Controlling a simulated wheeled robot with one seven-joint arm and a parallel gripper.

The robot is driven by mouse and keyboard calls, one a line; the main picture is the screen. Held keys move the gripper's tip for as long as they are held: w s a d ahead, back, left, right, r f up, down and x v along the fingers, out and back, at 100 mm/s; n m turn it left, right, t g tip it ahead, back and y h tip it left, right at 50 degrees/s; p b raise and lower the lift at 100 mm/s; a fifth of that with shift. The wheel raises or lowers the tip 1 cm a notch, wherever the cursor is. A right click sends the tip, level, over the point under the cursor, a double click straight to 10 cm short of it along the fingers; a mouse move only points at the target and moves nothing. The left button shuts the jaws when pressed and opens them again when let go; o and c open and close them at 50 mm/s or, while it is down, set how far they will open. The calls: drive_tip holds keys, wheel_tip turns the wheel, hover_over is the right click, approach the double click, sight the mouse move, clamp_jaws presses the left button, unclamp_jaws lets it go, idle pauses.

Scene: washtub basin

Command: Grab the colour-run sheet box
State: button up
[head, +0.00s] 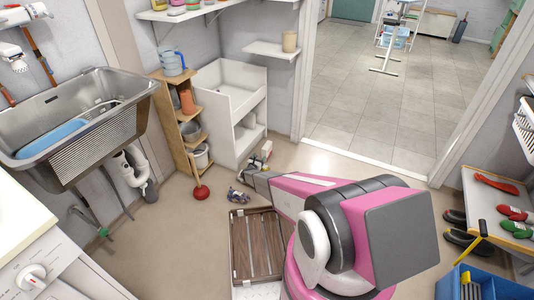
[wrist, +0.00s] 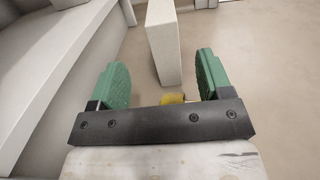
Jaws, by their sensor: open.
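A plain cream upright box (wrist: 162,50), likely the colour-run sheet box, stands on the floor ahead in the wrist view. Its printed face, if any, does not show. My gripper (wrist: 162,80) is open, with green finger pads on either side of the box in the picture and a visible gap to each. I cannot tell how deep the box is between the pads. In the head view, my gripper (head: 247,172) is low beside the white shelf unit, and a small pale box (head: 266,148) shows just behind it.
A white shelf unit (head: 236,110) stands close by; its pale panels fill the left of the wrist view. A yellow object (wrist: 172,98) is partly hidden behind my gripper's bar. A red plunger (head: 201,192) and a wooden slatted crate (head: 256,245) are nearby on the floor.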

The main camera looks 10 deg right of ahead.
sight(266, 147)
drive_tip(key=x, duration=0.4)
drive_tip(key=shift+w+d, duration=0.2)
drive_tip(key=shift+w, duration=0.15)
drive_tip(key=shift+r+x, duration=0.15)
drive_tip(key=shift+x, duration=1.3)
drive_tip(key=shift+r+x, duration=0.1)
drive_tip(key=shift+x, duration=1.35)
drive_tip(key=shift+s+d, duration=0.15)
drive_tip(key=c, duration=1.3)
drive_tip(key=shift+r, duration=0.15)
